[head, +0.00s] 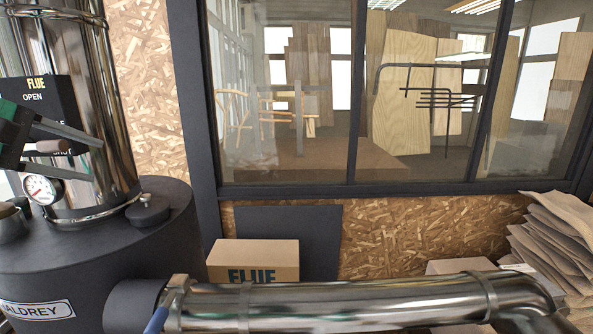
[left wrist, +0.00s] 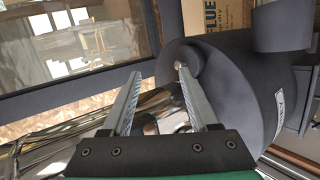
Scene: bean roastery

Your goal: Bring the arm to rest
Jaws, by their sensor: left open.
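My left gripper (head: 94,161) comes in from the left edge of the head view, in front of the steel flue pipe (head: 118,165). Its green body is cut by the frame edge, and its two dark fingers are apart. In the left wrist view the left gripper (left wrist: 159,72) shows its two grey fingers spread, with nothing held between them. A black sign (head: 36,97) reading FLUE and OPEN is on the pipe; its lower part is hidden behind the fingers. A small brownish part shows between the fingers; I cannot tell what it is. My right gripper is not in view.
A dark drum (head: 175,225) carries a gauge (head: 41,190) below the gripper. A horizontal steel pipe (head: 370,302) runs along the front. A FLUE carton (head: 254,258) stands behind it, and stacked sacks (head: 560,240) are at right.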

